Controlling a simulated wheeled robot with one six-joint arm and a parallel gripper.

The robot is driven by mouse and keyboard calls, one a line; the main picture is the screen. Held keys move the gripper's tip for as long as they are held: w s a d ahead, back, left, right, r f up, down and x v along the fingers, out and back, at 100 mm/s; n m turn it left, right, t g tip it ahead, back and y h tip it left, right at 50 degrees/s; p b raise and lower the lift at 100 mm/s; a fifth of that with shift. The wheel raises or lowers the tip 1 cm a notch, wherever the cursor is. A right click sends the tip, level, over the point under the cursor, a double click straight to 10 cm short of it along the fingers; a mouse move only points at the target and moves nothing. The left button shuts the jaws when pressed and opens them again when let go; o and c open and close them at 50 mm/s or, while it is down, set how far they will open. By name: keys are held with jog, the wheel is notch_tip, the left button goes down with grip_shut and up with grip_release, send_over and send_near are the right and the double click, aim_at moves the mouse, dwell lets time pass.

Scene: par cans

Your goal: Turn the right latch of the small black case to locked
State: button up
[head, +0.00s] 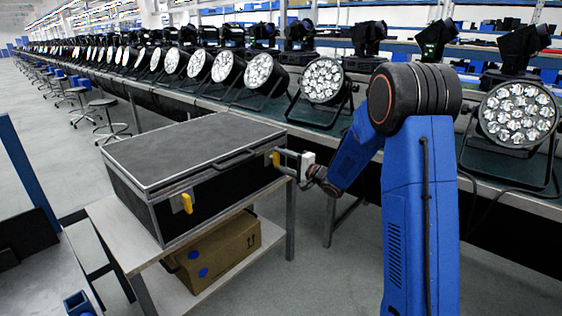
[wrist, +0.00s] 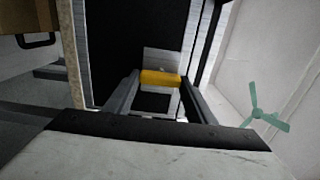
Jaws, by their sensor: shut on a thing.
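The small black case (head: 208,165) has a grey lid edged in light metal and stands closed on a small table. Its left latch (head: 187,203) is yellow and hangs roughly upright on the front. The right latch (head: 276,158), also yellow, is at the front's right end, partly beside my gripper (head: 289,165). In the wrist view the yellow right latch (wrist: 160,78) lies across between the two fingers of my gripper (wrist: 158,82), which are shut on it. A pale plate shows behind the latch. I cannot tell the latch's exact angle from the head view.
The case's table (head: 106,225) has a cardboard box (head: 215,252) on its lower shelf. A long bench with a row of par cans (head: 323,80) runs behind. Stools (head: 108,122) stand at the left. A grey worktop (head: 45,270) is at the lower left.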

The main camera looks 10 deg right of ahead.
dwell(0.4)
jog(key=o, duration=1)
jog(key=shift+o, duration=0.2)
jog(key=shift+d, duration=0.1)
jog(key=v, duration=1.7)
jog(key=shift+s, duration=0.1)
